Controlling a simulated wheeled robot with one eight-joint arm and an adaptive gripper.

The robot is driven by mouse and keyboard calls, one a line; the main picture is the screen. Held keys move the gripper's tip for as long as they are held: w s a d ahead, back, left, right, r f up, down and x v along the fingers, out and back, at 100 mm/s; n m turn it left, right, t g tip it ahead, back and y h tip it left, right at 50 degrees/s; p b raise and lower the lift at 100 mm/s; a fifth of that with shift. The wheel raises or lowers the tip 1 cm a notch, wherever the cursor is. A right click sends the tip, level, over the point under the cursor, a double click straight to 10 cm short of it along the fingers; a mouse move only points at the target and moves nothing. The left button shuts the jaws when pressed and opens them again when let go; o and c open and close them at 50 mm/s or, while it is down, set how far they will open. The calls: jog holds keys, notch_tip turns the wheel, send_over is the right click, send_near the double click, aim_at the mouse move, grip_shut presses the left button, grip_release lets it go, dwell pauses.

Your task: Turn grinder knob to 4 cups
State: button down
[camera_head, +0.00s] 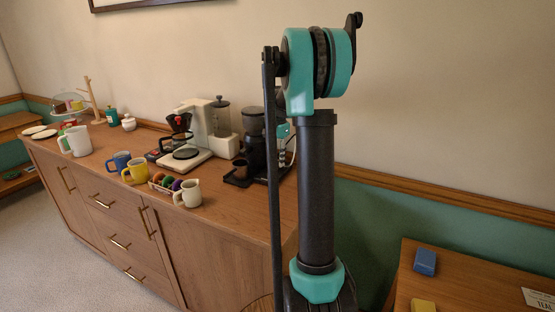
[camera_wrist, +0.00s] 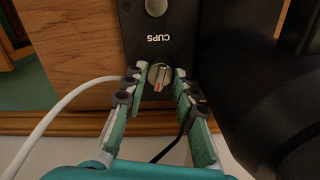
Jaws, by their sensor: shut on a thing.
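The black grinder (camera_head: 256,142) stands at the right end of the wooden sideboard in the head view, partly hidden by my arm. In the wrist view its dark panel (camera_wrist: 172,52) carries the word "CUPS", upside down. Below that word is a small silvery knob (camera_wrist: 157,70) with a reddish mark toward the lower side of the picture. My gripper (camera_wrist: 160,71) is shut on the knob, one green-lined finger on each side. The setting numbers are not readable. In the head view only a teal bit of the gripper shows beside the grinder.
A round metal button (camera_wrist: 156,7) sits on the same panel. A white cable (camera_wrist: 62,103) curves on the left. A side table (camera_head: 455,275) is at right.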

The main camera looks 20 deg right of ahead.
jog(key=shift+n, duration=1.5)
jog(key=c, duration=1.2)
grip_release()
jog(key=shift+r, duration=0.1)
notch_tip(320, 180, up, 12)
jog(key=shift+s, duration=0.1)
